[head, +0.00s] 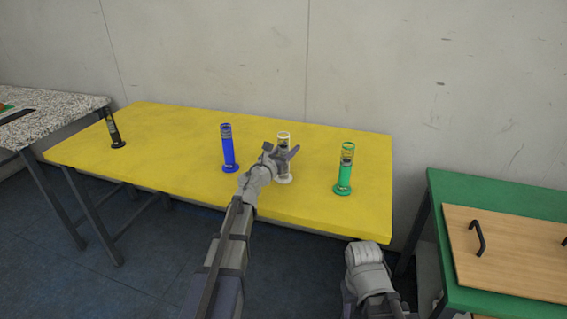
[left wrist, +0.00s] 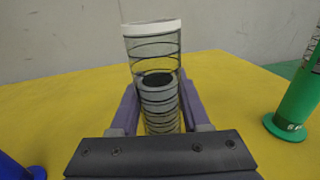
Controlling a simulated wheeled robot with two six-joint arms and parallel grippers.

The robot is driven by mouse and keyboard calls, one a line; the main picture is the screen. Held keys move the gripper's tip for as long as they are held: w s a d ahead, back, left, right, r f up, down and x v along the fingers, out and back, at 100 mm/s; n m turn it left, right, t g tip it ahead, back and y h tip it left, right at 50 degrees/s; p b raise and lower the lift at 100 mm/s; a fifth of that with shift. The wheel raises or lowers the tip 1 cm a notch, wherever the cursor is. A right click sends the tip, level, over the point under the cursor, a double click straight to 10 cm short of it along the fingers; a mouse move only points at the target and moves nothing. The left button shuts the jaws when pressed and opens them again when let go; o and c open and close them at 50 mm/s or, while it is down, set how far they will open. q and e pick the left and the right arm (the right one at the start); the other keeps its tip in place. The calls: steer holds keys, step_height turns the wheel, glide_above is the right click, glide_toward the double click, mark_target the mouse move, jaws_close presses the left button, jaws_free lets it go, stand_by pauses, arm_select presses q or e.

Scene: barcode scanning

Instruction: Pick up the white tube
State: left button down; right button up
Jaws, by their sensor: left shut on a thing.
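The white tube (head: 283,137) stands upright on the yellow table (head: 180,128), near its middle right, with a white rim and a white base. In the left wrist view the white tube (left wrist: 153,50) is clear-walled with dark rings and a grey inner part, and it sits between the jaws. My left gripper (head: 284,155) is shut on the white tube; it also shows in the left wrist view (left wrist: 158,110). The gripper hides part of the tube's lower body. My right arm shows at the lower right of the head view, but its fingers are out of sight.
A blue tube (head: 228,148) stands left of the white one and a green tube (head: 345,168) stands right of it, both close by. A black tube (head: 113,128) is at the table's far left. A green table with a wooden board (head: 510,255) is at right.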

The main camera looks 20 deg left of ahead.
stand_by(0.6)
arm_select(q)
step_height(320, 180, up, 10)
steer(key=p, duration=1)
steer(key=shift+r, duration=0.15)
